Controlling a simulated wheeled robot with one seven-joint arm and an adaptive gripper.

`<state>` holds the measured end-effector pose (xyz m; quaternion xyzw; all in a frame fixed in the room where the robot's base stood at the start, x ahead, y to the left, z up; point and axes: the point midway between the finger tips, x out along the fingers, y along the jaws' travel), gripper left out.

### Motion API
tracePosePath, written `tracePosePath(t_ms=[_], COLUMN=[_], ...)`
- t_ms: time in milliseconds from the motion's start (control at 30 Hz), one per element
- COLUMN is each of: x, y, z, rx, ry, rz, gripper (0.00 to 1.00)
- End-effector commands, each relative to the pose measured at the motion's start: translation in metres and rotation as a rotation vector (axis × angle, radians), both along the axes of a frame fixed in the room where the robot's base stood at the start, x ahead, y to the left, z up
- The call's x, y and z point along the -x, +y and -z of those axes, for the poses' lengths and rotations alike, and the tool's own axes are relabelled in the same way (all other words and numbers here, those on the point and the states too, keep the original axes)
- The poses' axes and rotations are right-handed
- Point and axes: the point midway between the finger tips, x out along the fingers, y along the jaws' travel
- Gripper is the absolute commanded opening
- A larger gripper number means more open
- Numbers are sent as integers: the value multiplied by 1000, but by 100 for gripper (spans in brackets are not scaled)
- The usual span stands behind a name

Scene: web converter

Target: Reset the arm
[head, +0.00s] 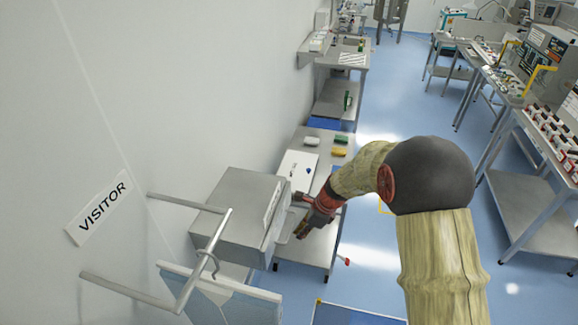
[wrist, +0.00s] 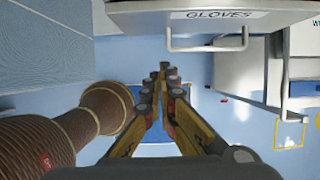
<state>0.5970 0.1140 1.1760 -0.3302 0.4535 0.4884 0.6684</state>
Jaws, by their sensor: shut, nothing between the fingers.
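My arm reaches from the lower right of the head view, with its beige sleeve and a dark round joint. My gripper (head: 303,217) is at the right side of a grey metal box (head: 233,205) on the wall side. In the wrist view the fingers of my gripper (wrist: 162,72) meet at their tips and hold nothing. A cabinet front marked GLOVES (wrist: 225,15) with a bar handle (wrist: 207,48) is ahead of the fingertips. I cannot tell whether the gripper touches the box.
A metal bench (head: 315,250) runs along the wall, with a white panel (head: 298,169) and green and yellow items. Clear blue floor (head: 385,240) lies right of the bench. Loaded worktables (head: 535,175) line the right.

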Motion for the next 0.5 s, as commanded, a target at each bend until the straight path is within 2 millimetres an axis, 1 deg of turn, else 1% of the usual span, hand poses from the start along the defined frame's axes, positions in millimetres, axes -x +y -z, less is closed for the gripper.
tracePosePath(t_ms=[167,267,300,367,433,500], x=[0,3,6,19,39,57], y=[0,1,0,-2,-5,-9], z=[0,0,1,7,13,10], rx=[3,11,19,33,47,60], ry=[-11,-36,-49,-54,-54,-67], rz=[-29,-125,-185,-291,-428,-565], gripper=[0,0,0,0,0,0])
